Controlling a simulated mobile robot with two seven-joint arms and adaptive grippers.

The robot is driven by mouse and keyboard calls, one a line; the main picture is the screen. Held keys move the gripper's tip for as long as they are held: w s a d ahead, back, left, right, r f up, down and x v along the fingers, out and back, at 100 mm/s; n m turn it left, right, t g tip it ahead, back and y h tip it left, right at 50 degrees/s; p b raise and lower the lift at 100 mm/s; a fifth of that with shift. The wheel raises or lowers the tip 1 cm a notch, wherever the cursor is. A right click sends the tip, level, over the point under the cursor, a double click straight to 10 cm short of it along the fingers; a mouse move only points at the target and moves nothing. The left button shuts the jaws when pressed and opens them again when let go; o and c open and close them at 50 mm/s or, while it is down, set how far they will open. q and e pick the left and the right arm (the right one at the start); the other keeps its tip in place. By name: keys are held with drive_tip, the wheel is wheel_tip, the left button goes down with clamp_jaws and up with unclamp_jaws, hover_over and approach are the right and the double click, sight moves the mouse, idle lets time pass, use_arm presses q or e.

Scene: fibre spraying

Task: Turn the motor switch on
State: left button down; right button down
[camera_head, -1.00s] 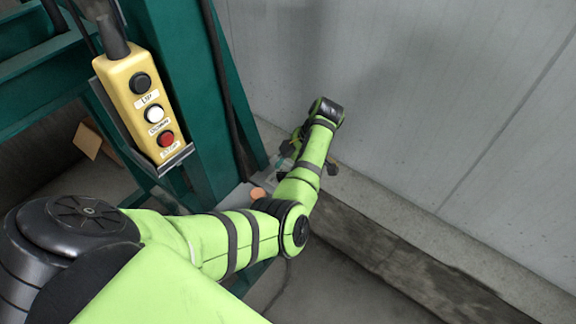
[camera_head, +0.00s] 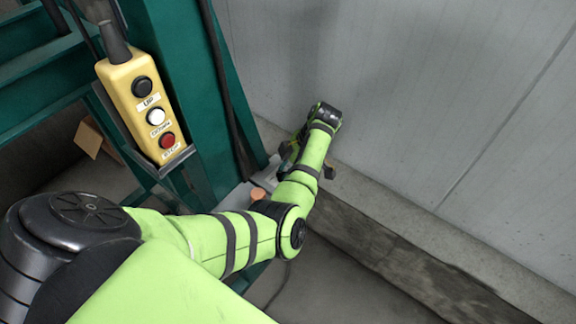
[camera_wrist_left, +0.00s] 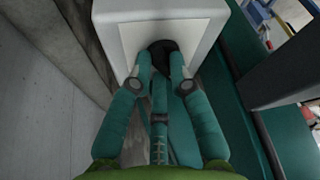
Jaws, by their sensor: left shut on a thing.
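The motor switch is a black rotary knob (camera_wrist_left: 161,46) on the pale face of a light grey box (camera_wrist_left: 117,50) in the left wrist view. My right gripper is in neither view.
A yellow control pendant (camera_head: 132,92) with black, white and red buttons hangs on a green steel frame (camera_head: 175,60) left of my arm. A grey wall (camera_head: 420,90) with a concrete ledge (camera_head: 400,215) stands close on the right.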

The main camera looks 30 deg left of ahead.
use_arm(q)
drive_tip(key=m+t+p, duration=0.1)
drive_tip(key=m+p, duration=0.4)
drive_tip(key=shift+s+d+r+t, duration=0.15)
drive_tip(key=shift+s+t, duration=0.25)
drive_tip(key=shift+m+y+p, duration=0.3)
drive_tip(key=shift+m+p, duration=0.15)
drive_tip(key=shift+m, duration=0.05)
drive_tip(key=m, duration=0.1)
drive_tip(key=m+t, duration=0.1)
drive_tip(key=shift+s+f+m+p, duration=0.2)
drive_tip(key=shift+m+p, duration=0.1)
drive_tip(key=shift+p, duration=0.1)
drive_tip(key=m+t, duration=0.1)
drive_tip(key=m, duration=0.1)
drive_tip(key=m+t+h, duration=0.1)
drive_tip(key=m, duration=0.1)
drive_tip(key=shift+s, duration=0.2)
drive_tip(key=shift+m, duration=0.4)
drive_tip(key=c, duration=1.1)
unclamp_jaws()
drive_tip(key=shift+c, duration=0.2)
